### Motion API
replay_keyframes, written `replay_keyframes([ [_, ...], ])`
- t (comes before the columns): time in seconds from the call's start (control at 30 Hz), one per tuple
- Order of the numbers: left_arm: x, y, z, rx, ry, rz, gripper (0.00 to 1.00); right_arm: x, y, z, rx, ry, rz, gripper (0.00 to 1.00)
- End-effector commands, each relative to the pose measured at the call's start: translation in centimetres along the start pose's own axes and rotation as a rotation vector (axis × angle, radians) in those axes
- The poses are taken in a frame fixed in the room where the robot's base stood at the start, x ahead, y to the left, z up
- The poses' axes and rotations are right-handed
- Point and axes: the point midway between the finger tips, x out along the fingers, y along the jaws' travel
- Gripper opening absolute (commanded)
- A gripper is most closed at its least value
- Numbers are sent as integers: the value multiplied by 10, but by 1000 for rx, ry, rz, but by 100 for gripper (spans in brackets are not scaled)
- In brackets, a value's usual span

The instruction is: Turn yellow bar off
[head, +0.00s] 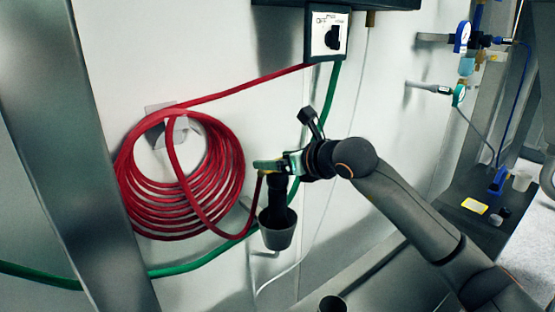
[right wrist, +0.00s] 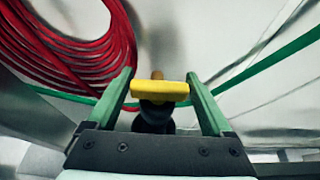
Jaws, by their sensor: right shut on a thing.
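The yellow bar (right wrist: 160,91) lies crosswise between the green fingers of my right gripper (right wrist: 159,82) in the right wrist view, with a finger at each end. It sits on top of a dark fitting (right wrist: 154,120). In the head view my right gripper (head: 266,165) reaches in from the right, at the top of a dark upright pipe (head: 277,195) by the wall, and its fingers largely hide the bar. The gripper is shut on the bar. My left gripper is not in view.
A coiled red hose (head: 135,205) hangs on the wall just left of the gripper. A green hose (head: 205,262) runs behind the pipe. A grey cup (head: 277,232) is below it. A switch box (head: 327,35) marked OFF is above.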

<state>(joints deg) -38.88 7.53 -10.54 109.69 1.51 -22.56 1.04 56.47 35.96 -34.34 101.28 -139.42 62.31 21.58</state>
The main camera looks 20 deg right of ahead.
Motion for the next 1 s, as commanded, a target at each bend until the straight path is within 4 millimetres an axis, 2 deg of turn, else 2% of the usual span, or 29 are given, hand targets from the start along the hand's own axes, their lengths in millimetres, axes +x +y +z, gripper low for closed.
replay_keyframes([
  [0.03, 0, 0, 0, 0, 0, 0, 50, 0, 0, 0, 0, 0, 0, 58],
  [0.3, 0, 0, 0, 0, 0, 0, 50, 0, 0, 0, 0, 0, 0, 29],
  [0.57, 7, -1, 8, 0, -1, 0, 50, 1, 0, -1, -22, 0, 51, 29],
  [0.87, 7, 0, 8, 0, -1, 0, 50, 0, 0, 0, -25, 0, 59, 29],
  [0.9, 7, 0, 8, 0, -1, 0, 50, 0, 0, 0, -25, 0, 59, 88],
  [1.0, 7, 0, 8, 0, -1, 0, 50, 0, 0, 0, -25, 0, 59, 99],
])
